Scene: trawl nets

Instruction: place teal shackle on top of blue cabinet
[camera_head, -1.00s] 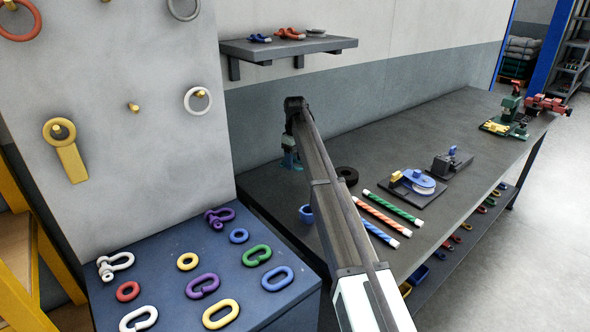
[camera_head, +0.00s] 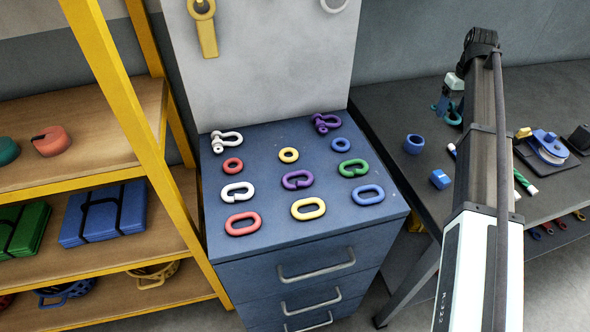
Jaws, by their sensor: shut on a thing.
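The blue cabinet (camera_head: 262,268) stands in the middle, with a flat top and drawers with grey handles below. Its top carries rows of coloured rings and links, with a white shackle and a purple shackle at the back corners. My gripper (camera_head: 447,103) is to the right of the cabinet, over the dark workbench, partly hidden behind my arm. It is shut on the teal shackle (camera_head: 454,114), which shows as a small teal loop at the fingertips. The exact grip is too small to tell.
The purple shackle (camera_head: 326,123) and white shackle (camera_head: 226,142) leave a bare gap between them at the cabinet's back edge. A yellow-framed shelf (camera_head: 150,130) stands left. The workbench (camera_head: 395,120) holds a blue ring (camera_head: 414,144) and a blue block (camera_head: 440,179). A grey panel (camera_head: 270,70) rises behind.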

